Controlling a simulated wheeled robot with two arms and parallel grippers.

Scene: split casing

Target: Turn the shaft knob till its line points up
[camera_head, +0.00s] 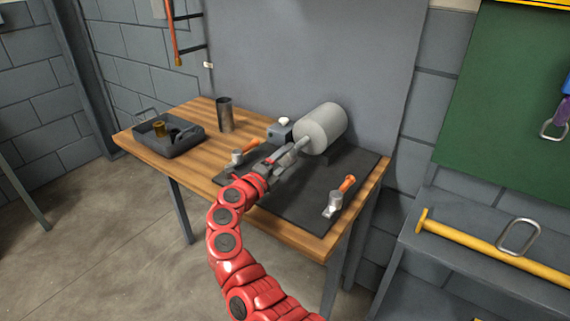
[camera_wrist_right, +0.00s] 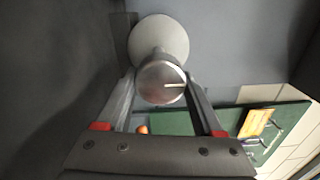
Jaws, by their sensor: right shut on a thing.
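The shaft knob (camera_wrist_right: 162,82) is a round metal end on a short shaft in front of the pale grey cylindrical casing (camera_head: 322,128). The casing also shows in the right wrist view (camera_wrist_right: 158,36). A pale line on the knob's face runs from near its middle to the right in the wrist picture. There the dark mat is on the left, so the line points roughly away from the bench top. My right gripper (camera_head: 295,151) is shut on the knob, with one finger at each side (camera_wrist_right: 160,92). In the head view the gripper mostly hides the knob. My left gripper is not in view.
The casing is above a dark mat (camera_head: 295,205) on the wooden bench (camera_head: 205,175). Orange-handled clamps (camera_head: 346,184) sit on the mat at both sides. A grey tray (camera_head: 180,146) and a metal cup (camera_head: 225,115) stand to the left. A shelf (camera_head: 480,255) is at right.

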